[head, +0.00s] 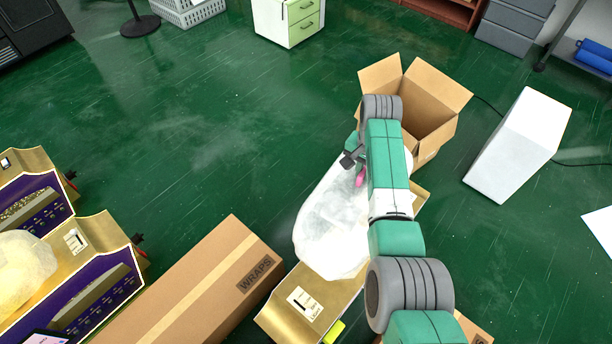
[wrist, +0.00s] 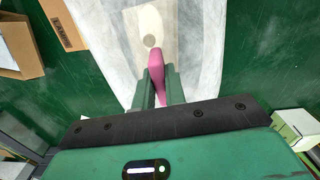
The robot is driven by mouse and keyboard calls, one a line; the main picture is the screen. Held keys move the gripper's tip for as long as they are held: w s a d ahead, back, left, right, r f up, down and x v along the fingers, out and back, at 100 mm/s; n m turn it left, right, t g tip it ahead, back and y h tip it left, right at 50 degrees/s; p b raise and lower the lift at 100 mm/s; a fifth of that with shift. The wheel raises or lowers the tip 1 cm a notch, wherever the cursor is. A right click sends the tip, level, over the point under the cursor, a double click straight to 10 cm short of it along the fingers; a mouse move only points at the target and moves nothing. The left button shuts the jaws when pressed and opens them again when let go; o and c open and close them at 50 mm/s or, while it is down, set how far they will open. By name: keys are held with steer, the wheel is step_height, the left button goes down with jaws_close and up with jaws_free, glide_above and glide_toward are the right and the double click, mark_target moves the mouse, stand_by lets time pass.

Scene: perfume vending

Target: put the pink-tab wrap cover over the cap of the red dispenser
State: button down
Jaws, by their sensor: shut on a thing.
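My gripper (wrist: 158,92) is shut on the pink tab (wrist: 157,68) of a wrap cover. The wrap cover (head: 328,225) is a whitish translucent sheet, draped below the gripper and over part of a gold-topped unit (head: 273,318). The pink tab also shows in the head view (head: 361,180), beside my arm. In the wrist view the wrap (wrist: 206,35) spreads out beyond the fingertips, with a small round grey spot and a beige patch showing in it. My arm hides part of the wrap. I cannot make out a red dispenser or its cap; they may be hidden.
A closed carton marked WRAPS (head: 190,285) lies left of the gold-topped unit. An open carton (head: 432,100) stands behind my arm, with a white block (head: 520,145) to its right. Gold and purple units (head: 98,240) stand at left. The green floor at centre left is clear.

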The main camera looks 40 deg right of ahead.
steer(key=shift+m, duration=0.8)
steer(key=s+d, duration=0.3)
steer(key=shift+s+d+r, duration=0.25)
steer(key=shift+d, duration=0.15)
step_height(320, 180, down, 23)
steer(key=b, duration=2)
steer(key=shift+r, duration=0.1)
steer(key=shift+f+b, duration=0.45)
steer(key=c, duration=1.4)
jaws_free()
steer(key=shift+o, duration=0.2)
step_height(320, 180, up, 8)
steer(key=p, duration=0.4)
steer(key=shift+f, duration=0.1)
